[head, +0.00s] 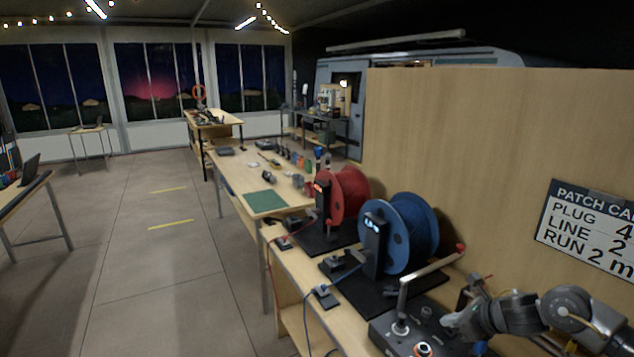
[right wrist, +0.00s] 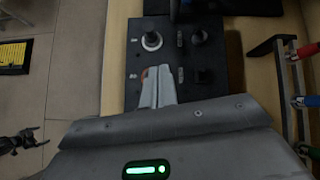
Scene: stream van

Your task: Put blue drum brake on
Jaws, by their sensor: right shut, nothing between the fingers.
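The blue drum (head: 412,232) stands upright on a dark base (head: 372,292), with a black post bearing a lit display (head: 374,240) at its front. I cannot tell which part is its brake. A dark control panel (head: 388,334) lies in front, with a grey crank arm (head: 432,268) ending in a red knob. My right gripper (head: 447,320) is low over the panel's right side. In the right wrist view its fingers (right wrist: 158,88) are shut and empty, over the panel (right wrist: 178,52) beside its knobs; they partly hide an orange-ringed button. My left gripper is not seen.
A red drum (head: 347,194) stands just behind the blue one. Small boxes with cables (head: 325,296) sit along the bench's left edge. A wooden partition (head: 470,150) with a sign (head: 592,225) closes the right side.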

